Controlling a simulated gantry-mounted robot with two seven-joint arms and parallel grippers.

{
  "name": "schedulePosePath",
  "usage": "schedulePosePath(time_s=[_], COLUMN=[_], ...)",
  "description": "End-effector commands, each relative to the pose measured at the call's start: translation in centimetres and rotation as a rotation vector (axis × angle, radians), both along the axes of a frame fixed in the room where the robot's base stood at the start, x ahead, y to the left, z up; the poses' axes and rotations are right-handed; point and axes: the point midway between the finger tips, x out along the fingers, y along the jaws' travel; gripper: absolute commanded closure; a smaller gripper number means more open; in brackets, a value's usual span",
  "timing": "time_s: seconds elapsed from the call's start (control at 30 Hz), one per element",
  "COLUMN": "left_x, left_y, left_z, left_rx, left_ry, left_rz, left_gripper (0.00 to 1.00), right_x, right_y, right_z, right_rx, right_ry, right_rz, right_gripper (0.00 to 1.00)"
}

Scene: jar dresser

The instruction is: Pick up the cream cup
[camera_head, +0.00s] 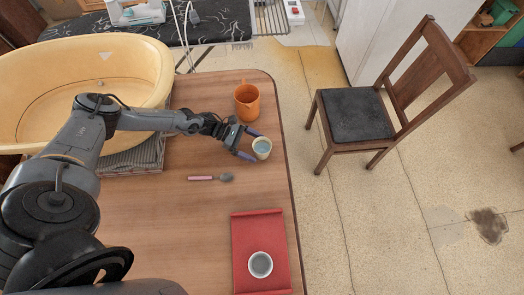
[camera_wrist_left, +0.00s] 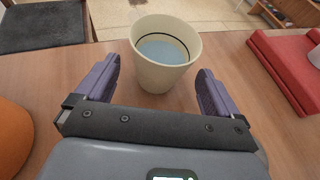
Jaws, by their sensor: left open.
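The cream cup (camera_head: 262,148) stands upright near the right edge of the wooden table in the head view. It has a pale blue inside with a dark ring under the rim. My left gripper (camera_head: 249,146) is open with its purple fingers on either side of the cup. In the left wrist view the cup (camera_wrist_left: 163,58) stands just ahead of and partly between the open fingers of the gripper (camera_wrist_left: 156,88). A gap shows on each side, so the fingers do not appear to touch it. My right gripper is not in view.
An orange mug (camera_head: 247,101) stands behind the cup, close to my left gripper. A spoon with a pink handle (camera_head: 201,178) lies nearer the front. A red tray (camera_head: 245,238) holds a white cup (camera_head: 260,264). A yellow tub (camera_head: 140,62) is at left, and a chair (camera_head: 355,115) stands beyond the table.

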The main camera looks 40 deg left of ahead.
Motion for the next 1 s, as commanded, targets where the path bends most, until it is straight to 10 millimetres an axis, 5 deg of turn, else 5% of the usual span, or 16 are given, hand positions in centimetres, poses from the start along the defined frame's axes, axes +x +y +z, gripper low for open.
schedulePosePath(time_s=[0.3,0.67,1.0], left_x=[1.3,1.5,1.5], left_y=[-2.8,-3.2,-3.2], left_z=[-1.2,-1.4,-1.4], left_rx=[-0.001,0.001,0.000], left_ry=[0.000,0.000,0.000], left_rz=[-0.002,0.000,0.000], left_gripper=[0.04,0.04,0.55], right_x=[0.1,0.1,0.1], right_y=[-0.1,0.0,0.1], right_z=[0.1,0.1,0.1], right_rx=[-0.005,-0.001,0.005], right_ry=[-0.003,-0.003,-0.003], right_rz=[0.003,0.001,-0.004], right_gripper=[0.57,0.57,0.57])
